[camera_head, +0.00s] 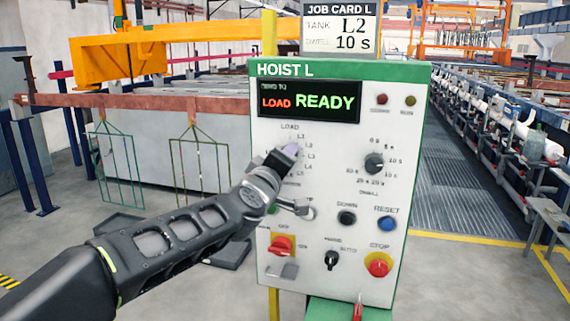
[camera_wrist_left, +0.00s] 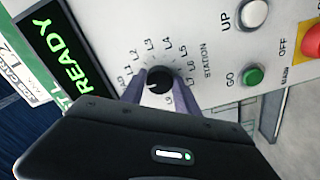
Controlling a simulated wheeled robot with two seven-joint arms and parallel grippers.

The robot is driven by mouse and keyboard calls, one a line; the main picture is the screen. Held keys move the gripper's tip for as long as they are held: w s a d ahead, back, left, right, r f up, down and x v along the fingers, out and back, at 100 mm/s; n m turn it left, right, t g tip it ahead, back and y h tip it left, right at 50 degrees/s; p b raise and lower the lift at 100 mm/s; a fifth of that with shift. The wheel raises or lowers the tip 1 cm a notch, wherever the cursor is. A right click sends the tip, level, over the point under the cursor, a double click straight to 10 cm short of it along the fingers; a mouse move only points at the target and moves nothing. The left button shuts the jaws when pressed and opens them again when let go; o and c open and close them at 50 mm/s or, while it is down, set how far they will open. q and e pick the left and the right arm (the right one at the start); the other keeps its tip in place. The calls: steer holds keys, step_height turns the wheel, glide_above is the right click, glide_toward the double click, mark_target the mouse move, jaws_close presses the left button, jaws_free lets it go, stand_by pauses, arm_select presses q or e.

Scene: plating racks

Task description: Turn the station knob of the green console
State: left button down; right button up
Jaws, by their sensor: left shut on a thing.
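The green-framed console (camera_head: 342,69), marked HOIST L, stands upright in front of me. Its display (camera_head: 309,101) reads LOAD in red and READY in green. The black station knob (camera_wrist_left: 159,79) sits in a ring of labels running from LOAD through several L positions. My left gripper (camera_head: 290,152) reaches in from the left at this dial; in the wrist view its two fingers (camera_wrist_left: 160,84) are on either side of the knob, shut on it. The knob's pointer direction cannot be made out. In the head view my gripper hides the knob. My right gripper is out of view.
A job card (camera_head: 341,27) above shows tank L2, dwell 10 s. The dwell knob (camera_head: 374,163), DOWN button (camera_head: 347,218), blue RESET button (camera_head: 387,224), red STOP button (camera_head: 378,264) and red switch (camera_head: 281,246) share the panel. The green GO button (camera_wrist_left: 253,75) is close to the station dial.

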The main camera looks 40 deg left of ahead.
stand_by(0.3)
arm_select(q)
steer(key=c, duration=0.9)
jaws_free()
steer(key=shift+s, duration=0.15)
steer(key=v, duration=0.7)
steer(key=shift+s, duration=0.25)
steer(key=shift+d, duration=0.1)
